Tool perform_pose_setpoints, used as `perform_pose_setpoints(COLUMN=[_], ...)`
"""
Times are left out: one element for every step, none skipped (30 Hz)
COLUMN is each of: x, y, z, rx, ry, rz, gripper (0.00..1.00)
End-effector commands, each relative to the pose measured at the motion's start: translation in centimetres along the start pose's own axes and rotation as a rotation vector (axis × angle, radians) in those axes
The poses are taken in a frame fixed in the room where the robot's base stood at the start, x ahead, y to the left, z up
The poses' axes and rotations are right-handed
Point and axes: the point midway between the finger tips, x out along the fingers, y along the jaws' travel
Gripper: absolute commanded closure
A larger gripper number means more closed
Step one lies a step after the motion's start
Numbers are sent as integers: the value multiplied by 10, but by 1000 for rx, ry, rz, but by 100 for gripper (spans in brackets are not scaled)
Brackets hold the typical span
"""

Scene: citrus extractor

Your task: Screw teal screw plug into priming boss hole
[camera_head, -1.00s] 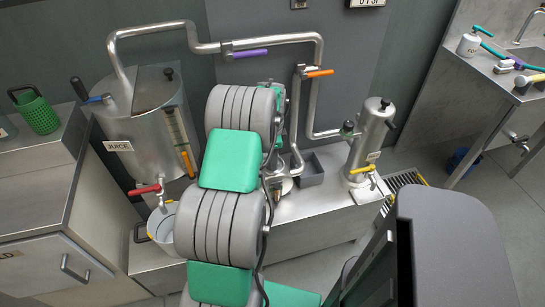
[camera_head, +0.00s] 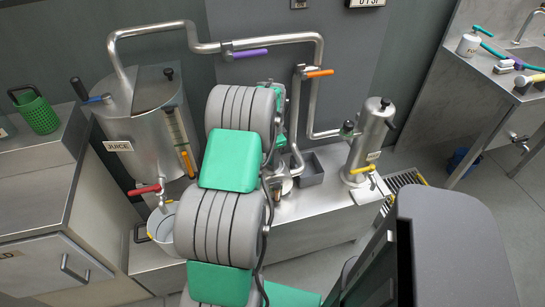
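My own grey arm with green pads rises through the middle of the picture and covers much of the bench behind it. My gripper cannot be made out; the far end of the arm is hidden behind its own links. I cannot make out the teal screw plug or the priming boss hole. Metal pump-like parts (camera_head: 282,184) show just right of my arm, at the foot of the pipe, partly covered by the arm.
A steel JUICE tank (camera_head: 146,130) with a red-handled tap stands left, above a bucket (camera_head: 163,226). A steel cylinder (camera_head: 370,142) with a yellow-handled tap stands right. A small grey bin (camera_head: 311,171) sits between. Pipes with a purple handle (camera_head: 250,53) and an orange handle (camera_head: 320,73) run behind.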

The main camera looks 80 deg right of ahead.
Motion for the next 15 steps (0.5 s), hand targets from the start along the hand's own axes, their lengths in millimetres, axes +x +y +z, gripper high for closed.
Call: perform_pose_setpoints(x=[0, 0, 0, 0, 0, 0, 0, 0, 0, 0, 0, 0, 0, 0, 0], y=[0, 0, 0, 0, 0, 0, 0, 0, 0, 0, 0, 0, 0, 0, 0], z=[0, 0, 0, 0, 0, 0, 0, 0, 0, 0, 0, 0, 0, 0, 0], rx=[1, 1, 2, 2, 2, 2, 2, 3, 3, 4, 12, 43, 77, 109, 141], ry=[0, 0, 0, 0, 0, 0, 0, 0, 0, 0, 0, 0, 0, 0, 0], rz=[0, 0, 0, 0, 0, 0, 0, 0, 0, 0, 0, 0, 0, 0, 0], gripper=[73, 76, 79, 82, 84, 87, 90, 92, 96, 96, 95, 96, 95, 95, 95])
